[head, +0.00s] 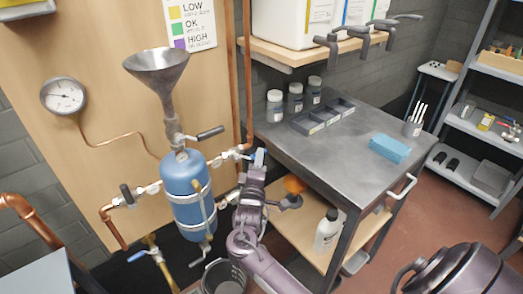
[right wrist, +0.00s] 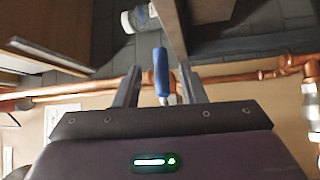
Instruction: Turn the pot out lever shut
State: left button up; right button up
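A blue pot (head: 188,190) with a metal funnel (head: 157,68) on top is mounted by the wooden panel. Pipes and valves come off its sides, top and bottom. A blue lever (head: 259,157) sits at the right-hand pipe; I cannot read which valve is labelled pot out. My right gripper (head: 257,168) is at this lever. In the right wrist view a blue lever (right wrist: 162,77) stands between the two fingers of the right gripper (right wrist: 158,84), with gaps on both sides. The fingers are open. My left gripper is not in view.
A metal workbench (head: 345,155) with jars and a blue block (head: 390,149) stands just right of the gripper. A vertical copper pipe (head: 248,70) runs close by. Below are a white bottle (head: 326,230) and a bin (head: 224,277). A gauge (head: 63,96) hangs at left.

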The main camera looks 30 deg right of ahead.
jog(key=x, duration=0.5)
jog(key=shift+w+f, duration=0.1)
grip_shut()
